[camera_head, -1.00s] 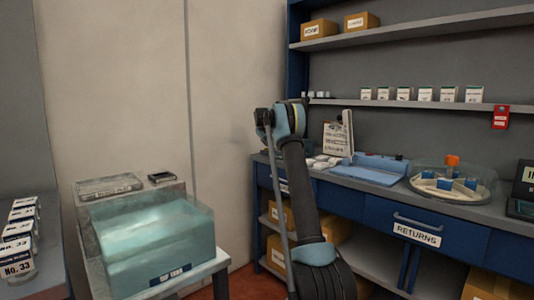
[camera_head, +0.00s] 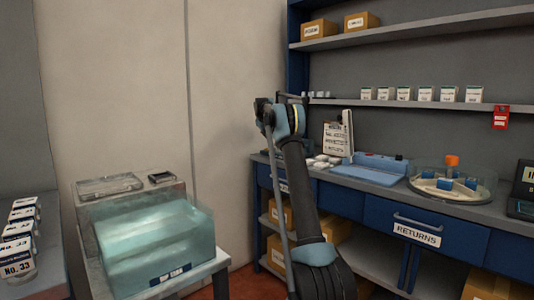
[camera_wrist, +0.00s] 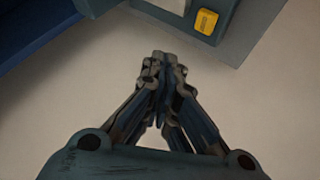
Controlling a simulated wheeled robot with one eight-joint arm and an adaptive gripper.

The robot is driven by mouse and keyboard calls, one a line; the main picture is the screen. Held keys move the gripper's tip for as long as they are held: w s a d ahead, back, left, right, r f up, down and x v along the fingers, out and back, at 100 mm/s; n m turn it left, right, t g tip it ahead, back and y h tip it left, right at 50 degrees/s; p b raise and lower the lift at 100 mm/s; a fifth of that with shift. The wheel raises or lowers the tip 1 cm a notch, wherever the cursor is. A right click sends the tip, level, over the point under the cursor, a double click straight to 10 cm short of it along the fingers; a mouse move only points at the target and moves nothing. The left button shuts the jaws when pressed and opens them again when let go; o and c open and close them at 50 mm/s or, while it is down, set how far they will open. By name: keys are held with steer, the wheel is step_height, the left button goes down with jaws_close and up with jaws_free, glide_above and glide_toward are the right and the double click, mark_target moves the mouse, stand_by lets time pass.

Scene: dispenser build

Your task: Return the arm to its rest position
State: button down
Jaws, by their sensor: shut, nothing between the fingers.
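My gripper (camera_wrist: 160,62) shows in the wrist view with its two fingers together at the tips and nothing between them. Beyond the fingertips is a plain pale surface. In the head view my arm (camera_head: 300,195) rises from the bottom, bent at its top joint in front of the shelving. The gripper's fingers cannot be made out in the head view.
A workbench (camera_head: 345,195) with a blue tray (camera_head: 368,172), a clear round container (camera_head: 485,180) and a RETURNS drawer (camera_head: 455,243) stands at right. The wall between (camera_head: 235,130) is bare.

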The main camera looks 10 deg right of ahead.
stand_by(0.4)
steer(key=s+d+r+m+g, duration=0.1)
steer(key=s+r, duration=0.1)
steer(key=s, duration=0.9)
steer(key=s+d+r+m+g, duration=0.1)
steer(key=s+r, duration=0.2)
steer(key=s, duration=0.7)
steer(key=s+f+m+g, duration=0.1)
steer(key=s+f, duration=0.1)
steer(key=s, duration=1)
steer(key=s+f+m+g, duration=0.1)
steer(key=s+f, duration=0.1)
steer(key=s, duration=1)
steer(key=s+f+g, duration=0.1)
steer(key=s+f, duration=0.8)
steer(key=s, duration=0.5)
steer(key=s+f+m+g+y, duration=0.1)
steer(key=s+f, duration=0.9)
steer(key=s, duration=0.4)
steer(key=s+f+m+y, duration=0.1)
steer(key=s+f, duration=0.8)
steer(key=s, duration=0.6)
steer(key=shift+a+f+g, duration=0.25)
steer(key=shift+a+g, duration=0.15)
